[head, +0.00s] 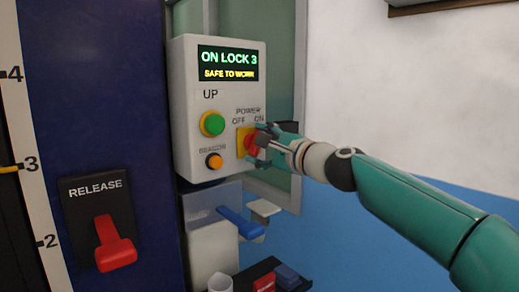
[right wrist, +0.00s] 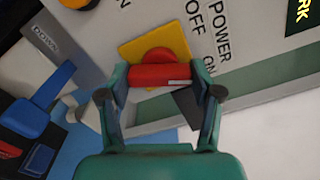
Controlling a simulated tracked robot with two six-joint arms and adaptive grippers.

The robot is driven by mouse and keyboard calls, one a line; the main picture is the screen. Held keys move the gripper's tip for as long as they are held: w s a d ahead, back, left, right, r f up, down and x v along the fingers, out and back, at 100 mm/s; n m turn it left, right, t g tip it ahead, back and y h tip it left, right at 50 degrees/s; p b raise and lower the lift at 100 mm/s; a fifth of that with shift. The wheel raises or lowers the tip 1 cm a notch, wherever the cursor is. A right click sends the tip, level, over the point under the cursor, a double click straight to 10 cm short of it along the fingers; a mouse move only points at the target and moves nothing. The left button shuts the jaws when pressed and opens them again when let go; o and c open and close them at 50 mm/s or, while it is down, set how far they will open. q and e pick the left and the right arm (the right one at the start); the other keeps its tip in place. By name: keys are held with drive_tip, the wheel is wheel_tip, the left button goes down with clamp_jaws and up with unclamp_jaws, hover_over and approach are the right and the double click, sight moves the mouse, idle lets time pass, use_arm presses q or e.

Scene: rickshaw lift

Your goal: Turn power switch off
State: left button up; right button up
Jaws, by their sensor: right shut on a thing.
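The power switch is a red knob (head: 251,143) on a yellow square plate (head: 240,142) at the lower right of the grey control box (head: 182,110). OFF and ON labels stand above it. In the right wrist view the red knob (right wrist: 150,75) has a bar handle with a white mark at its right end, on the side towards ON. My right gripper (head: 264,137) reaches in from the right and is shut on the knob; its fingers (right wrist: 160,92) stand at both ends of the bar. My left gripper is not in view.
The box screen (head: 227,62) reads "ON LOCK 3, SAFE TO WORK". A green UP button (head: 213,124) and an orange beacon button (head: 214,161) sit left of the switch. A blue lever (head: 240,222) is below the box. A red RELEASE lever (head: 115,245) is at lower left.

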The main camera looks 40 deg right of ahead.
drive_tip(key=n, duration=0.2)
drive_tip(key=n+b, duration=0.1)
drive_tip(key=n, duration=0.1)
drive_tip(key=shift+a+f, duration=0.15)
drive_tip(key=shift+f, duration=0.2)
drive_tip(key=n+b, duration=0.2)
drive_tip(key=n, duration=0.1)
drive_tip(key=shift+w+f+n, duration=0.1)
drive_tip(key=shift+n, duration=0.2)
drive_tip(key=n+b, duration=0.1)
drive_tip(key=n, duration=0.2)
drive_tip(key=shift+n+b, duration=0.4)
drive_tip(key=shift+n, duration=0.7)
drive_tip(key=o, duration=1.1)
drive_tip(key=shift+o, duration=0.2)
drive_tip(key=shift+r, duration=0.25)
